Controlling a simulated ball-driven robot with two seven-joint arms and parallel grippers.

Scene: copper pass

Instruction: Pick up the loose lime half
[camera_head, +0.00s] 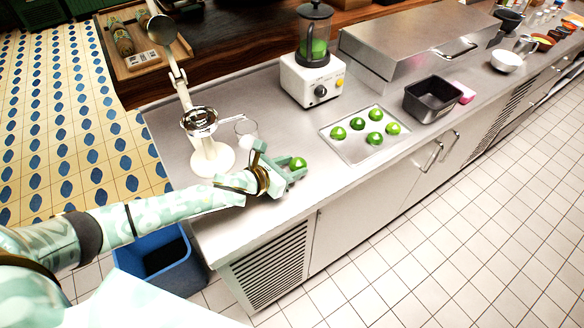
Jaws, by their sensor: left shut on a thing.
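The loose lime half (297,163) is a small green piece at the front of the steel counter, left of the tray. My left gripper (294,171) reaches in from the left and is shut on it. The lime shows at the fingertips; its underside is hidden, so I cannot tell whether it touches the counter. Several other lime pieces (375,139) lie on a flat metal tray (346,153) to the right. My right gripper is not in view.
A white juicer (211,158) with a raised lever and a clear glass (246,128) stand just behind my left gripper. A blender (313,78), a steel box (400,45) and a black bin (432,99) stand further right. A blue bin (178,270) stands on the floor.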

